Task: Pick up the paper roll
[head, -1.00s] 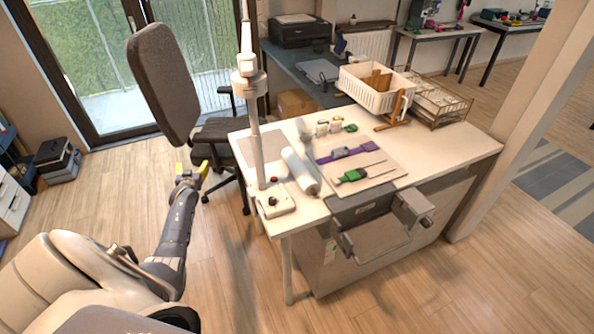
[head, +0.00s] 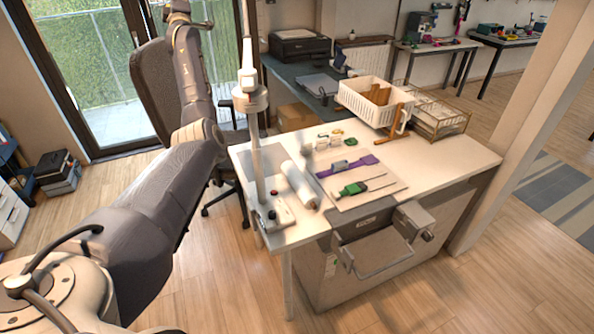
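The white paper roll (head: 299,186) lies on the left part of the white table (head: 440,155), just right of a thin upright post, with its length running from back to front. Nothing holds it. My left arm comes in from the lower left, bends at the elbow left of the table and points up toward the top edge. My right arm and gripper are not in view.
Right of the roll is a light board (head: 375,192) with a purple strip and a green-handled tool. A white basket (head: 370,104) and a wire rack (head: 440,120) stand at the back.

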